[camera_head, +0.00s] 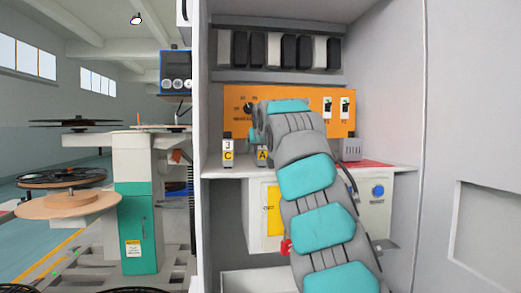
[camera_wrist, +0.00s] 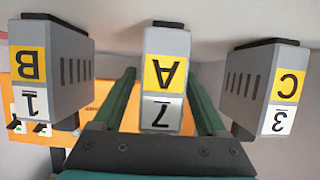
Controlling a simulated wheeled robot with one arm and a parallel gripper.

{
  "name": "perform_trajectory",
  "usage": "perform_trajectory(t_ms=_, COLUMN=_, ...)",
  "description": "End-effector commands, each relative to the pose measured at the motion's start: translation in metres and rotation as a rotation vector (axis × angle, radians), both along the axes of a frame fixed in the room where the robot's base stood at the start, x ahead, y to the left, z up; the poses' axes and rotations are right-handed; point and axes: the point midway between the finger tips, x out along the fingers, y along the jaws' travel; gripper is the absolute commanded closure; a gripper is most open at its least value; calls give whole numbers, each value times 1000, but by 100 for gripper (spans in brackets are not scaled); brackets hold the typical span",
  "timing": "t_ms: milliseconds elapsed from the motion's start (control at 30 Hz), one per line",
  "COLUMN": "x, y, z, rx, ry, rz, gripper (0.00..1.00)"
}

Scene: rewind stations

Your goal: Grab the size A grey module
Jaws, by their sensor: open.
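The size A grey module (camera_wrist: 163,80) carries a yellow A label and a white 7 label. It is in the middle of the wrist view, which shows it upside down. My gripper (camera_wrist: 163,95) is open, with one green finger on each side of this module in the picture. I cannot tell whether either finger touches it. In the head view the A module (camera_head: 262,155) stands on the white shelf, partly hidden by my arm. My fingertips are hard to make out there.
Grey module C, marked 3 (camera_wrist: 272,88), and grey module B, marked 1 (camera_wrist: 52,65), flank it. Module C (camera_head: 228,152) stands left of A on the shelf (camera_head: 225,172). An orange switch panel (camera_head: 235,100) is behind. A rack of dark and light modules (camera_head: 274,50) is above.

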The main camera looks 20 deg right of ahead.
Motion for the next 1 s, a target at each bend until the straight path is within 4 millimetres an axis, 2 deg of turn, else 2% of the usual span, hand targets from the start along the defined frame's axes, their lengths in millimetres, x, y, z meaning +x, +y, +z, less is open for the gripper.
perform_trajectory(t_ms=100, x=8, y=-4, z=-2, rx=1, ry=0, rz=-2, gripper=25)
perform_trajectory(t_ms=300, x=8, y=-3, z=-3, rx=0, ry=-2, rz=-1, gripper=26)
perform_trajectory(t_ms=900, x=8, y=-3, z=-2, rx=-1, ry=-3, rz=0, gripper=94)
perform_trajectory(t_ms=967, x=8, y=-2, z=-2, rx=-1, ry=-3, rz=0, gripper=100)
perform_trajectory(t_ms=1000, x=8, y=-2, z=-2, rx=-1, ry=-3, rz=0, gripper=100)
